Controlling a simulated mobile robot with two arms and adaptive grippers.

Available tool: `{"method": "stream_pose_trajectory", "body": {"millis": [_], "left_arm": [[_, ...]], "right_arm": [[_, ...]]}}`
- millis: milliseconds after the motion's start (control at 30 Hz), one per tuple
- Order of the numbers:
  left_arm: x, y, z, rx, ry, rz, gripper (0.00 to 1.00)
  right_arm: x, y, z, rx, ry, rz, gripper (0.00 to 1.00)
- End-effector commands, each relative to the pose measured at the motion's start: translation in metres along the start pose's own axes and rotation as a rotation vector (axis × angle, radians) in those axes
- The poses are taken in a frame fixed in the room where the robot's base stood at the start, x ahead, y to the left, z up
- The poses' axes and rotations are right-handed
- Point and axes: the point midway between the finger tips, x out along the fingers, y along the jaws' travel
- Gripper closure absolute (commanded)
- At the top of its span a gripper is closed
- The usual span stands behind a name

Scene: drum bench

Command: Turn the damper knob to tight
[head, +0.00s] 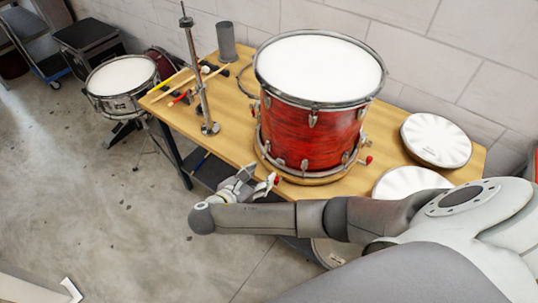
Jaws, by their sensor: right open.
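A red drum (308,135) with a white head stands on the wooden bench. A small red knob (368,160) sticks out low on its right side. Another small red spot (276,180) shows at the drum's lower left, close to my gripper. I cannot tell which of these is the damper knob, and no tight marking can be read. My right gripper (259,179) is open at the front edge of the bench, just left of the drum's base. Whether it touches anything cannot be told. My left gripper is not in view.
The wooden bench (226,137) also bears drumsticks (176,83), a metal stand (201,85), a grey cylinder (226,42) and two round white-faced pads, one (437,139) at the right. A snare drum (122,84) stands left of the bench. The floor in front is clear.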

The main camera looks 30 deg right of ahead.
Motion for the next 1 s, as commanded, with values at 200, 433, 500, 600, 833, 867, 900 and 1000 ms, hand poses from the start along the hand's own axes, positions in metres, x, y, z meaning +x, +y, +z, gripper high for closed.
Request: {"method": "stream_pose_trajectory", "body": {"millis": [200,433,500,600,833,867,900,1000], "left_arm": [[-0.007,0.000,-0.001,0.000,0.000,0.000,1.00],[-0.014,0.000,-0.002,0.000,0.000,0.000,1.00],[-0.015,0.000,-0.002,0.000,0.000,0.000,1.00],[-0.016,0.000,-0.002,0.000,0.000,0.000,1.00],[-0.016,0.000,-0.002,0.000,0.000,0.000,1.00],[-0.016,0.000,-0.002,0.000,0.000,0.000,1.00],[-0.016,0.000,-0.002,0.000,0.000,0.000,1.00],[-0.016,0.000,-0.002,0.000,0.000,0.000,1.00]], "right_arm": [[0.034,-0.001,0.002,-0.002,-0.004,-0.005,0.50],[0.076,-0.001,0.001,-0.002,-0.002,-0.004,0.50],[0.086,-0.001,0.001,-0.001,-0.001,-0.003,0.50],[0.097,0.000,0.000,0.000,0.000,-0.001,0.50],[0.104,0.000,-0.001,0.000,0.002,0.000,0.50],[0.104,0.000,-0.001,0.001,0.002,0.000,0.50],[0.104,0.000,-0.001,0.001,0.002,0.000,0.50],[0.104,0.000,-0.001,0.001,0.002,0.000,0.50]]}}
